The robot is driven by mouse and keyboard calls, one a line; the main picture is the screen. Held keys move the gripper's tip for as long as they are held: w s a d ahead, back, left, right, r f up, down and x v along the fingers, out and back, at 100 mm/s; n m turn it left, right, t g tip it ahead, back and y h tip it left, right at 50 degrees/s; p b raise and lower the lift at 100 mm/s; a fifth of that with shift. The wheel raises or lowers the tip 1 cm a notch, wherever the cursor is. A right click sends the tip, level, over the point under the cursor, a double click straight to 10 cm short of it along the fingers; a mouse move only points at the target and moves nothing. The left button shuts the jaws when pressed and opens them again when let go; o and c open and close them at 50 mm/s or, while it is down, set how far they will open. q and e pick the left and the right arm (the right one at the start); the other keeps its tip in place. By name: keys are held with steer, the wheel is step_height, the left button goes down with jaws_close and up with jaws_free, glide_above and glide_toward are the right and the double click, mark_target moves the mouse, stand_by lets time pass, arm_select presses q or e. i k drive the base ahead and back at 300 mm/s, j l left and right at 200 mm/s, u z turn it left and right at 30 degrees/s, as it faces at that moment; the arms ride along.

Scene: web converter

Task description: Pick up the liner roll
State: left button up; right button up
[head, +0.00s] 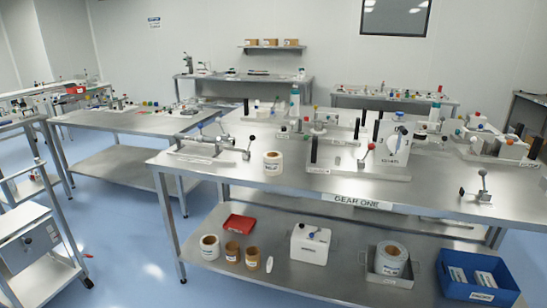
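Several rolls are in the head view, but their labels are too small to read, so I cannot tell which is the liner roll. A white labelled roll (272,163) stands upright on the steel table top near its front edge. On the lower shelf stand a white roll (209,248) and two brown rolls, one at the left (232,252) and one at the right (252,259). A larger pale roll (390,259) sits in a grey metal tray (372,276) on the same shelf. Neither of my grippers is in view.
The table (220,173) carries metal fixtures, including a clamp-like device (205,148) left of the white roll. The shelf also holds a red tray (238,223), a white box (310,244) and a blue bin (455,289). A cart (30,235) stands at left; blue floor (130,230) lies between.

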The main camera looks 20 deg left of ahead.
mark_target(272, 160)
steer(key=i+j+z, duration=0.25)
steer(key=i+j, duration=0.8)
